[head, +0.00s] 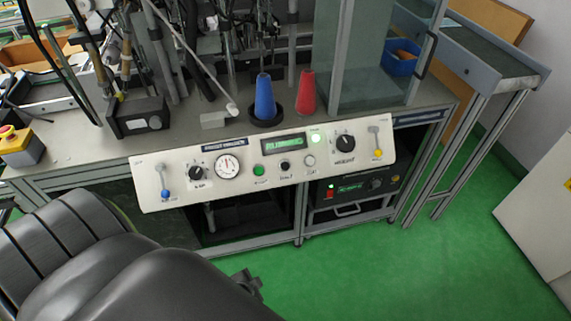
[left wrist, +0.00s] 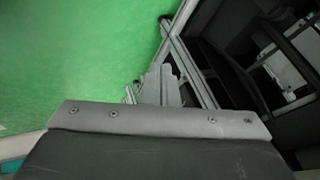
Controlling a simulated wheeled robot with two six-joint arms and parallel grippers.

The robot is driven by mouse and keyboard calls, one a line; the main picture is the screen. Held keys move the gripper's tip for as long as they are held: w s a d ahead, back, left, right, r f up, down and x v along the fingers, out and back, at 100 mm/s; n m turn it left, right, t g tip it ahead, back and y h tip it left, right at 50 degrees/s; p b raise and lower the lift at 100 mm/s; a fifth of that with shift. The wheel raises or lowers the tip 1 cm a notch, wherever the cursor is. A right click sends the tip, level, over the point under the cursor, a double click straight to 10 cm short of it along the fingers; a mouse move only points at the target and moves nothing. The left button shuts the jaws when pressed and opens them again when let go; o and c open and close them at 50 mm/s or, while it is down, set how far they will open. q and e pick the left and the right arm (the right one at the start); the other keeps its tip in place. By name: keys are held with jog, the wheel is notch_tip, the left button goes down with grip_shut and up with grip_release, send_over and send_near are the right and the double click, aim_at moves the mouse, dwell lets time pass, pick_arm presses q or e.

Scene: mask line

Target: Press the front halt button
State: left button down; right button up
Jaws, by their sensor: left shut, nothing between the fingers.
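A red button (head: 7,131) sits on a yellow-topped grey box (head: 22,148) at the left edge of the bench in the head view. The white control panel (head: 215,195) on the bench front carries a green button (head: 259,171), a black button (head: 285,165) and a pale button (head: 309,160). I cannot read their labels. My left gripper (head: 248,281) is low in front of the bench, mostly behind my dark arm, apart from the panel and buttons. In the left wrist view its fingers (left wrist: 161,84) are shut and empty, over the green floor and bench frame. My right gripper is not in view.
The panel also has a gauge (head: 227,166), knobs and two levers. A blue cone (head: 265,97) and a red cone (head: 306,92) stand behind it. A side table (head: 480,62) is at right. Green floor (head: 430,250) is clear in front.

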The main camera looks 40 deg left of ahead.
pick_arm(q)
jog(key=w+r+m+t, duration=0.4)
jog(key=w+r, duration=0.8)
jog(key=r, duration=0.3)
jog(key=m+t+y+p, duration=0.2)
jog(key=m+t, duration=0.3)
send_near(285, 166)
jog(key=w+d+r, duration=0.2)
jog(key=d+r, duration=0.3)
jog(key=r, duration=0.1)
jog(key=shift+r, duration=0.2)
jog(key=shift+w+f, duration=0.1)
jog(key=shift+n, duration=0.3)
jog(key=shift+w+a+f+b, duration=1.1)
jog(key=shift+a+f+b, duration=0.25)
jog(key=shift+b, duration=0.4)
jog(key=shift+w+a+f+b, duration=1.15)
jog(key=shift+f+b, duration=0.25)
jog(key=shift+b, duration=0.3)
jog(key=shift+s, duration=0.1)
